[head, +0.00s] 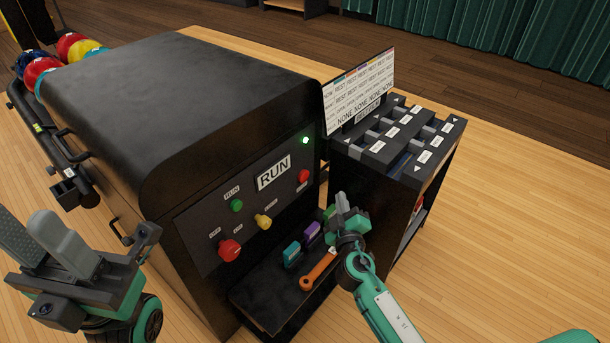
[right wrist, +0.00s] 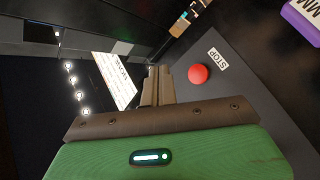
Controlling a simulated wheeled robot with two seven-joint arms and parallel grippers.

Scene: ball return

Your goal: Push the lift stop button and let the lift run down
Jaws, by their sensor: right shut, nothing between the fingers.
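A red button (head: 303,177) sits at the panel's right. In the right wrist view a round red button (right wrist: 198,74) has a STOP label (right wrist: 217,57) beside it. My right gripper (head: 342,203) is shut and empty, right of the panel in the head view. In the right wrist view its closed fingertips (right wrist: 158,72) are left of the red button, apart from it in the picture. My left gripper (head: 42,232) is open and empty at the left.
The panel also has a green button (head: 237,205), a yellow knob (head: 263,221) and a red switch (head: 229,250). An orange wrench (head: 318,270) and teal and purple blocks lie on the low shelf (head: 270,303). A slotted cabinet (head: 442,150) stands right. Coloured balls are at left.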

